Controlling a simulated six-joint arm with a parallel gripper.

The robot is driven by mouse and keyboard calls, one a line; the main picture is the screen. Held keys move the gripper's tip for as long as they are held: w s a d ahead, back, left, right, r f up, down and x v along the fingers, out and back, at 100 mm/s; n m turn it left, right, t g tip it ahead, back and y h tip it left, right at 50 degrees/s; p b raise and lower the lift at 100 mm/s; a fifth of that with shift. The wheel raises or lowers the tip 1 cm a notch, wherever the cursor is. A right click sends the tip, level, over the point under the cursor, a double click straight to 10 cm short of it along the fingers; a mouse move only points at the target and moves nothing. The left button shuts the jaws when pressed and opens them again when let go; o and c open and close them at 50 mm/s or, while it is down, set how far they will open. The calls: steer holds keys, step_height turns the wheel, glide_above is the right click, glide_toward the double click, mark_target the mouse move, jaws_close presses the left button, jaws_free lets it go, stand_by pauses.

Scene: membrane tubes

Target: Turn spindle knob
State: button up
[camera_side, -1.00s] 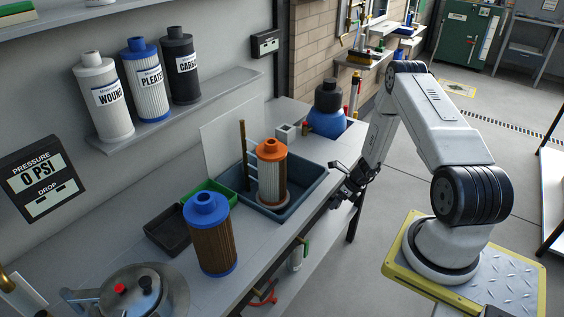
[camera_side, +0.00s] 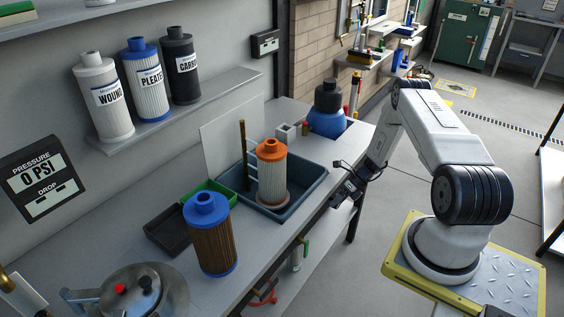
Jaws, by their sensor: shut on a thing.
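My gripper (camera_side: 340,197) is small and dark in the side view, low at the right front edge of the bench. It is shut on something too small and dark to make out. No spindle knob can be clearly told apart at the jaws.
An orange-capped white filter (camera_side: 271,180) stands in a dark blue tray (camera_side: 308,188). A blue-capped brown filter (camera_side: 213,245) stands nearer on the bench. Green (camera_side: 222,187) and black (camera_side: 160,238) bins lie behind it. A blue jug (camera_side: 327,122) stands at the far end.

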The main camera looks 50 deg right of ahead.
steer(key=shift+d, duration=0.1)
stand_by(0.4)
steer(key=o, duration=1.1)
steer(key=shift+v, duration=3.9)
